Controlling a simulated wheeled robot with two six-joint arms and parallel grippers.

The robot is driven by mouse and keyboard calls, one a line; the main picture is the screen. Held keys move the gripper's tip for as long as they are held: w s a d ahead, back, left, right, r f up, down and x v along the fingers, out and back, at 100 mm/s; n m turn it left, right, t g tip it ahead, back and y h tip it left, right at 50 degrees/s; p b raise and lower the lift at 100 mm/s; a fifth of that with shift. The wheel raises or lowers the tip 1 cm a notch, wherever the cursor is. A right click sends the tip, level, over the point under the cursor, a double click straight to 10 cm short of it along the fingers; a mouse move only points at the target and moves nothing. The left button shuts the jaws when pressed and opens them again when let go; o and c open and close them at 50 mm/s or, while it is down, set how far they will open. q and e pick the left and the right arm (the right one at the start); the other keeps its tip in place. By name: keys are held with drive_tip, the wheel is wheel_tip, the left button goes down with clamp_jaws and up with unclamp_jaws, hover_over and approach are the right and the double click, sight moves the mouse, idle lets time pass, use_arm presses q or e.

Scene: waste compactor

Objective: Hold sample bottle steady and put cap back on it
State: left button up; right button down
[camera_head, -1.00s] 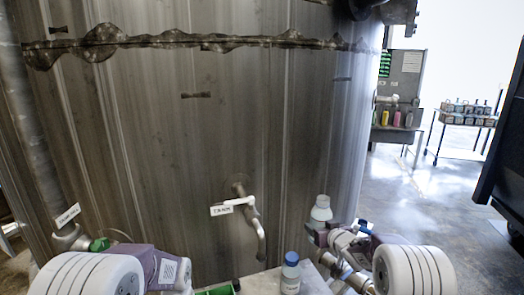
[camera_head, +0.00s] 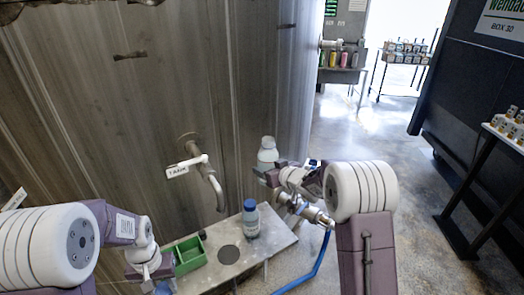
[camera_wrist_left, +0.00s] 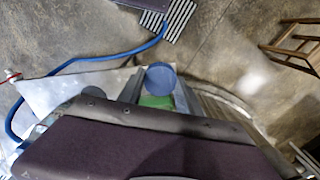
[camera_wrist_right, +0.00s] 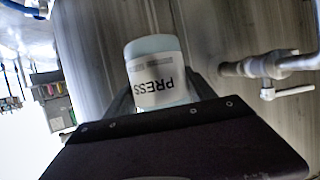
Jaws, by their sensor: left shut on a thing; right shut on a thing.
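My right gripper (camera_head: 276,176) is shut on a pale sample bottle (camera_head: 267,152), held upright beside the tank, above the shelf. No cap shows on its neck. The right wrist view shows the bottle's white label (camera_wrist_right: 158,88) reading "PRESS", upside down in that picture. My left gripper (camera_wrist_left: 160,95) is shut on a round blue cap (camera_wrist_left: 160,76), which shows between its fingers. In the head view the left gripper is low at the left, its fingertips partly cut off by the bottom edge. The cap and bottle are well apart.
A second bottle with a blue cap (camera_head: 251,220) stands on the metal shelf (camera_head: 221,275). A green tray (camera_head: 189,258) lies left of it. The TANK tap (camera_head: 205,175) juts out between my arms. A blue hose (camera_head: 318,262) hangs at the right.

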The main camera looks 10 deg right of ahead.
drive_tip(key=s+a+r+n+g+y, duration=0.1)
drive_tip(key=s+a+n+g+y, duration=0.1)
drive_tip(key=s+a, duration=0.4)
drive_tip(key=s+a+r+n+g+y, duration=0.1)
drive_tip(key=s+a+n+g+y, duration=0.1)
drive_tip(key=s+a+n+y, duration=0.2)
drive_tip(key=s+a, duration=0.3)
drive_tip(key=s, duration=0.5)
drive_tip(key=shift+n, duration=0.3)
